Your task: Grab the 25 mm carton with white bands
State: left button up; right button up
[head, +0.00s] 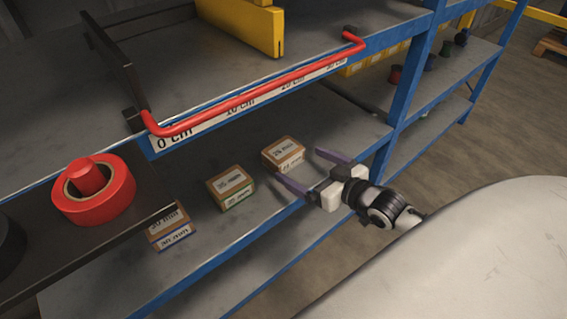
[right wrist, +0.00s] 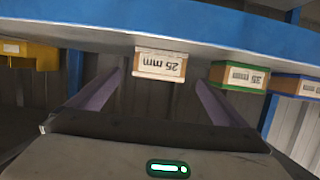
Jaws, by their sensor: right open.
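The 25 mm carton with white bands (head: 283,153) is a brown box on the lower shelf, the rightmost of three cartons in a row. In the right wrist view the carton (right wrist: 160,66) appears upside down, its 25 mm label facing the camera. My right gripper (head: 296,165) is open and empty, its purple fingers pointing at the carton from the front. In the right wrist view the carton shows centred between the fingertips (right wrist: 157,78); whether they reach its sides is unclear. My left gripper is not in view.
A green-banded carton (head: 231,187) and a blue-banded carton (head: 169,227) stand to the left. The upper shelf, with a red rail (head: 255,92), overhangs behind. A red roll (head: 93,190) is at left. The shelf right of the carton is clear.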

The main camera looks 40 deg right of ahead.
aim_at(283, 154)
jog(key=b+x, duration=0.3)
jog(key=x, duration=0.6)
jog(key=c, duration=1.3)
